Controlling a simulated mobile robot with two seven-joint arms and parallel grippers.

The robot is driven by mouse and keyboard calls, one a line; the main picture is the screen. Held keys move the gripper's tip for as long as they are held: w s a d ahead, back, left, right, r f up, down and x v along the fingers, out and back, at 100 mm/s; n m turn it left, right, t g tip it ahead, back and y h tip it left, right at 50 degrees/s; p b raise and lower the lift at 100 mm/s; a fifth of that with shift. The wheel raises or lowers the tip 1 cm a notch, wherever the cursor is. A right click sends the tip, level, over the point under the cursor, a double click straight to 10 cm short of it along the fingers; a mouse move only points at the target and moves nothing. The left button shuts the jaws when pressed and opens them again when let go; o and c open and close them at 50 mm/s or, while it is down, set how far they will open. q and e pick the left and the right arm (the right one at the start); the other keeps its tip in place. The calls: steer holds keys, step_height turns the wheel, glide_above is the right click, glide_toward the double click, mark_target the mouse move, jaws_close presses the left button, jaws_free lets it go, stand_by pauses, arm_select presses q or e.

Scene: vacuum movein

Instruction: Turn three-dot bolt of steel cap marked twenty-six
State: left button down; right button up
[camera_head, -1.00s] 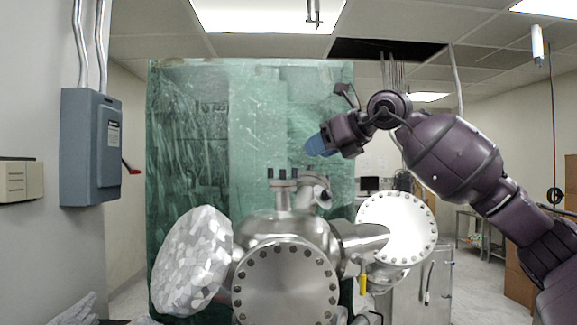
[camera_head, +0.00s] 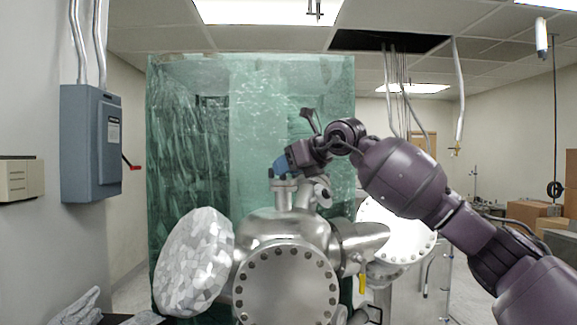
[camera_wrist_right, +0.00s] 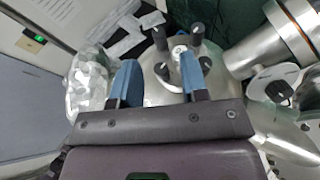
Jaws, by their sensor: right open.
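A steel vacuum chamber (camera_head: 285,228) stands in the middle of the head view. A small flanged port with a cap (camera_head: 283,185) rises from its top. In the right wrist view this cap (camera_wrist_right: 180,48) carries several dark upright bolts (camera_wrist_right: 197,32). No number or dot mark is legible. My right gripper (camera_head: 281,166) hangs just above the cap in the head view. Its blue fingers (camera_wrist_right: 158,72) are open in the right wrist view, with the right finger overlapping the cap. I cannot tell whether it touches a bolt. My left gripper is out of view.
A foil-wrapped disc (camera_head: 194,262) sits left of the chamber, and a large bolted flange (camera_head: 287,287) faces me. A bright round flange (camera_head: 400,232) is at the right. A green translucent curtain (camera_head: 200,150) hangs behind.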

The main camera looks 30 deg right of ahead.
steer(key=shift+c, duration=0.3)
jaws_close()
steer(key=n+g+y, duration=0.1)
steer(key=n+y, duration=0.1)
steer(key=n+g+y+p, duration=0.1)
steer(key=n+g+y, duration=0.1)
steer(key=n, duration=0.1)
steer(key=n+g+y+p, duration=0.1)
steer(key=n+g+y, duration=0.1)
steer(key=shift+w+d+y, duration=0.3)
steer(key=shift+d+y, duration=0.1)
steer(key=shift+n+g, duration=0.4)
